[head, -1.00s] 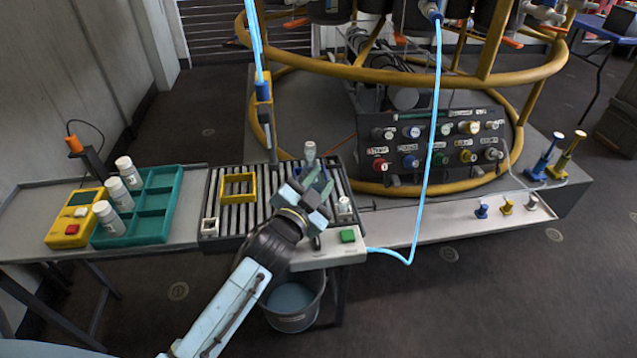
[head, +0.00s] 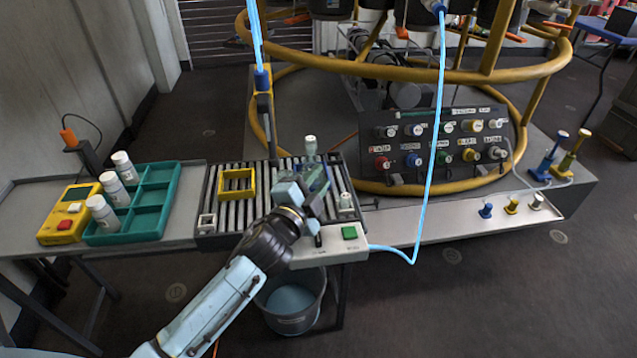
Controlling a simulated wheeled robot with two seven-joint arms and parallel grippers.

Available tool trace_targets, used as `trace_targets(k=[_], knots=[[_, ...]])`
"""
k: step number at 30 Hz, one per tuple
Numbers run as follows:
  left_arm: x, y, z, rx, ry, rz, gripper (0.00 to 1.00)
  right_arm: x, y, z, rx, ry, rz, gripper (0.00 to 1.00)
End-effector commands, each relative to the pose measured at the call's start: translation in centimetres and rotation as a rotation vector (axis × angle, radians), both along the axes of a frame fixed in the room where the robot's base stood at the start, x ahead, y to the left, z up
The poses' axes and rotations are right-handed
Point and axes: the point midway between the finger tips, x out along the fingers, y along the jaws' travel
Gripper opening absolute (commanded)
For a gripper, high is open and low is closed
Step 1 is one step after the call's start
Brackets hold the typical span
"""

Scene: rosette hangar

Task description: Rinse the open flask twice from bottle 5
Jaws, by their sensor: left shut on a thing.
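My left gripper (head: 317,181) reaches over the roller rack and is shut on a small see-through vessel with a pale cap (head: 310,143), partly hidden by the fingers. I cannot read a number on it, nor tell if it touches the rollers. Several white-capped bottles (head: 103,213) stand along the left side of a green divided tray (head: 160,215); their numbers are not readable. A small pale holder (head: 345,201) sits at the rack's right, and a small white square holder (head: 207,222) at its left. I cannot make out the open flask for certain. My right gripper is not in view.
A yellow frame (head: 238,181) lies on the rollers. A yellow device (head: 68,214) sits on the left table. A bucket of bluish liquid (head: 291,302) stands below the rack. A glowing blue hose (head: 432,150) hangs at the right, before a knob panel (head: 437,140).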

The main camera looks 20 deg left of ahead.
Motion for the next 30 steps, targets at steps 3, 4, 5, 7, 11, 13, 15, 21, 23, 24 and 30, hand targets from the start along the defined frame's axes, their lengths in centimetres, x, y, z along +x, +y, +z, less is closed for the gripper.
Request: trace_targets(k=[3, 4, 5, 7, 11, 13, 15, 21, 23, 24, 30], knots=[[0.0, 0.2, -0.2, 0.087, -0.008, 0.000, 0.00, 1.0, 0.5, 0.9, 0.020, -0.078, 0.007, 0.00], [0.0, 0.2, -0.2, 0.109, -0.009, 0.000, 0.00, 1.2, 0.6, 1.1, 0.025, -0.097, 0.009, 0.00], [0.0, 0.3, -0.2, 0.130, -0.011, -0.001, 0.00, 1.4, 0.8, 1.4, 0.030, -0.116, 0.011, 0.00], [0.1, 0.4, -0.4, 0.194, -0.013, 0.000, 0.00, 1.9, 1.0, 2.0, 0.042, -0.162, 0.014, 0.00], [0.0, 0.4, -0.2, 0.269, -0.016, 0.001, 0.00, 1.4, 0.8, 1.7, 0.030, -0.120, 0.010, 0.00], [0.0, 0.4, -0.2, 0.304, -0.019, 0.000, 0.00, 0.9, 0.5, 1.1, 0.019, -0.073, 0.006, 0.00], [0.0, 0.4, -0.2, 0.340, -0.021, 0.000, 0.00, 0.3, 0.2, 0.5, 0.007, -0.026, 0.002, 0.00], [0.0, 0.4, -0.2, 0.445, -0.027, 0.000, 0.00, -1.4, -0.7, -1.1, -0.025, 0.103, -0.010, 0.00], [0.0, 0.4, -0.1, 0.477, -0.030, 0.001, 0.00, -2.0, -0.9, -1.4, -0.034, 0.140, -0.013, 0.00], [0.1, 0.4, -0.1, 0.497, -0.031, 0.001, 0.00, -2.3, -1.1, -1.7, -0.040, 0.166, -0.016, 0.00], [0.1, 0.4, -0.2, 0.605, -0.037, 0.000, 0.00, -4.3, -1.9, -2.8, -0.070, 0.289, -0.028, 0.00]])
